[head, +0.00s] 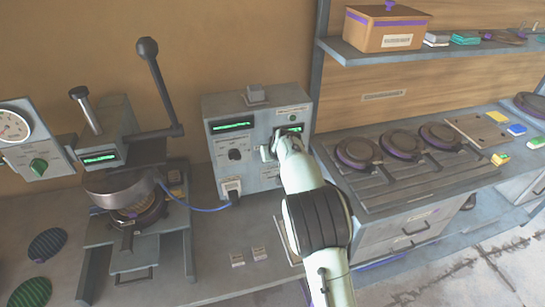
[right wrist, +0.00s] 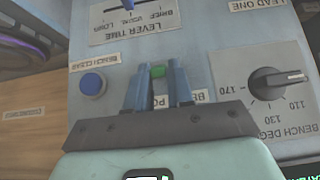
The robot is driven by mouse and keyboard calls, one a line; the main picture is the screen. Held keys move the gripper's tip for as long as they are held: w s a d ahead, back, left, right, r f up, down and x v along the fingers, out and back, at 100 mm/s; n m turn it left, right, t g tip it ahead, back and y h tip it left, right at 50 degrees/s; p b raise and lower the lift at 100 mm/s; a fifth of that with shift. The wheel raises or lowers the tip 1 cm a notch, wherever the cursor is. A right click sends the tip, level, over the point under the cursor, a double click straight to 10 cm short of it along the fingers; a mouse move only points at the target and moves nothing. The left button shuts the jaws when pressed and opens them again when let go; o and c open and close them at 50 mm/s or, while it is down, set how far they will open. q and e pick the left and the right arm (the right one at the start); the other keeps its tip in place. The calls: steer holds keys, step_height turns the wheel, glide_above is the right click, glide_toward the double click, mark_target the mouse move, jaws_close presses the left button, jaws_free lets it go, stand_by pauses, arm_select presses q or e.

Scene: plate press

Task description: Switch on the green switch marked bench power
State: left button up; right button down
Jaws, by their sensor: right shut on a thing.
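The green switch (right wrist: 158,71) sits on the grey face of the control box (head: 220,150), between the fingertips of my right gripper (right wrist: 158,78). The gripper's blue fingers are close on either side of the switch and shut on it. A label beside it is partly covered by the fingers; only bits of its letters show. In the head view my right gripper (head: 277,148) is at the right part of the box front and hides the switch. Whether the switch is up or down cannot be told. My left gripper is not in view.
A blue button (right wrist: 93,84) and a black dial (right wrist: 268,82) flank the fingers, with a lever-time slider (right wrist: 129,5) above them. A press with a long handle (head: 158,85) stands left of the box. Round plates (head: 358,153) lie on a rack at the right.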

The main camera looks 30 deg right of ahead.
steer(key=shift+r, duration=0.15)
stand_by(0.3)
steer(key=c, duration=1.1)
jaws_free()
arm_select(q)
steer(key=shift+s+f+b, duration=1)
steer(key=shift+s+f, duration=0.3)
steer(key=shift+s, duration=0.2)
arm_select(e)
steer(key=shift+v, duration=6.65)
steer(key=shift+w, duration=0.1)
